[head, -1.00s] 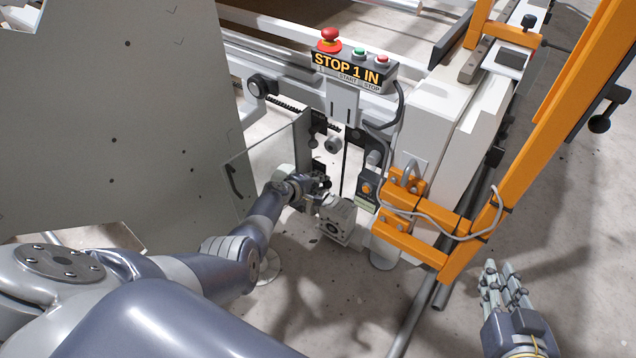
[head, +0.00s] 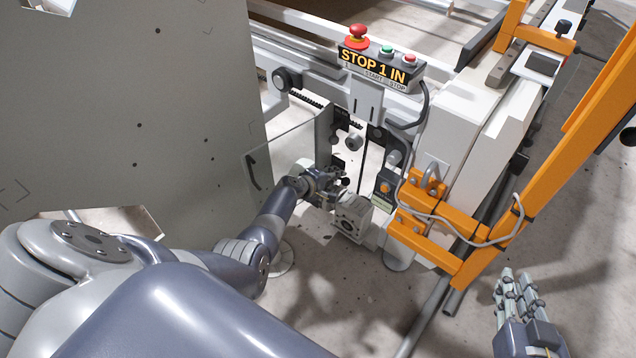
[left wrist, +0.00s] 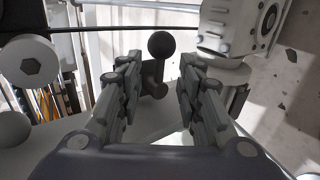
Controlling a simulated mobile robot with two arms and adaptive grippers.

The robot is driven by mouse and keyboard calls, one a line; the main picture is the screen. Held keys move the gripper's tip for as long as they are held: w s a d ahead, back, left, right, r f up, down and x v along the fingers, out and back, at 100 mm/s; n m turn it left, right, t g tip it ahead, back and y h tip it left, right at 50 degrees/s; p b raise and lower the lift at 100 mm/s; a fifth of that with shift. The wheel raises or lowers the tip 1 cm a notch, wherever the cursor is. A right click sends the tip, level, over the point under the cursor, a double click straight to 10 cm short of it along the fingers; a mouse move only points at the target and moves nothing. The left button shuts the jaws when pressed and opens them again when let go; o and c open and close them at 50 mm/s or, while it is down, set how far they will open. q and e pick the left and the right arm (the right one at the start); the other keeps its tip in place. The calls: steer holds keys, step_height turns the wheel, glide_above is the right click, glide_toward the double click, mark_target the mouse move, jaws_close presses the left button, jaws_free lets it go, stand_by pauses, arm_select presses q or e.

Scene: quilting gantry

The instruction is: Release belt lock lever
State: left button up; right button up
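The lever (left wrist: 158,66) is a dark stem with a black ball knob, seen in the left wrist view just beyond and between my fingertips. My left gripper (left wrist: 158,72) is open, one finger on each side of the lever, and I see no finger closed on it. In the head view my left gripper (head: 338,182) is at the belt mechanism under the control box, partly hidden by my own arm and wrist. My right gripper (head: 518,285) is at the lower right, away from the machine; its fingers look close together, and their gap is unclear.
A grey motor housing (head: 352,213) sits right of my left gripper. A clear guard panel (head: 290,150) is to its left. The control box (head: 381,68) with a red button is above. An orange bracket (head: 440,232) with a cable is at the right. Floor is clear around my right gripper.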

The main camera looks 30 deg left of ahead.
arm_select(q)
steer(key=v, duration=1)
steer(key=shift+s+r, duration=0.15)
steer(key=shift+s, duration=0.15)
stand_by(0.5)
